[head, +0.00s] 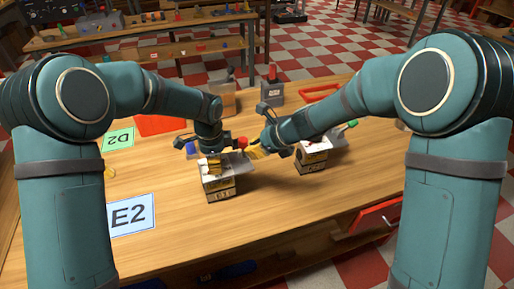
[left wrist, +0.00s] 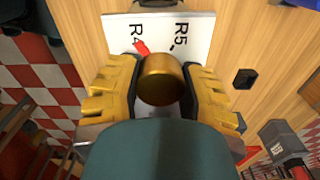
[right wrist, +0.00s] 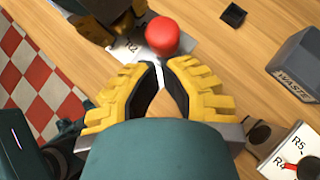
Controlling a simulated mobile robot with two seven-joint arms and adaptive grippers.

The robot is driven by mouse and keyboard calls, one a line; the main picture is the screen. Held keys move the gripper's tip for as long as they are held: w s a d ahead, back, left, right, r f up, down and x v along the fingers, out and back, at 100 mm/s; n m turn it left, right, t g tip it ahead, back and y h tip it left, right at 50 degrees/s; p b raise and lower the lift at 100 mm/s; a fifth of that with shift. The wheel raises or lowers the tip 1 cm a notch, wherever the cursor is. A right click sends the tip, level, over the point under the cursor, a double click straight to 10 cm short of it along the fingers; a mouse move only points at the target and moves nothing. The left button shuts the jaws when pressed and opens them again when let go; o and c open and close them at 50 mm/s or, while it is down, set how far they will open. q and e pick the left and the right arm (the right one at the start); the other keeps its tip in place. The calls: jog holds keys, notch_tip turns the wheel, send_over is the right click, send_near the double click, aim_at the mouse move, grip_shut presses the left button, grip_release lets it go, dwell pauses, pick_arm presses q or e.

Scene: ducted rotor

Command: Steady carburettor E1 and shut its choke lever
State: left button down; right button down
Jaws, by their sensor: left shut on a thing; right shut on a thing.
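Carburettor E1 is a pale box-like unit (head: 221,188) near the table's middle. Its top plate (left wrist: 195,30) carries R4 and R5 marks and a small red pointer. My left gripper (head: 213,163) is over it, shut on its brass cylinder (left wrist: 160,78), one finger on each side. The choke lever has a red knob (right wrist: 162,36), also seen in the head view (head: 242,142). My right gripper (right wrist: 163,68) is at the lever from the right, its fingertips nearly together just short of the knob. The part between them is mostly hidden.
A second similar unit (head: 312,160) stands close on the right. A grey waste bin (right wrist: 302,65) is behind, and a small dark block (right wrist: 232,15) lies on the table. Cards D2 (head: 117,139) and E2 (head: 132,214) lie left. The front table area is clear.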

jog(key=shift+a+r, duration=0.1)
jog(key=shift+a, duration=0.7)
jog(key=shift+d, duration=0.1)
jog(key=shift+d+f, duration=0.25)
jog(key=shift+d, duration=0.85)
jog(key=f+v, duration=0.1)
jog(key=v, duration=1.1)
jog(key=shift+s+d, duration=0.4)
jog(key=shift+r, duration=0.1)
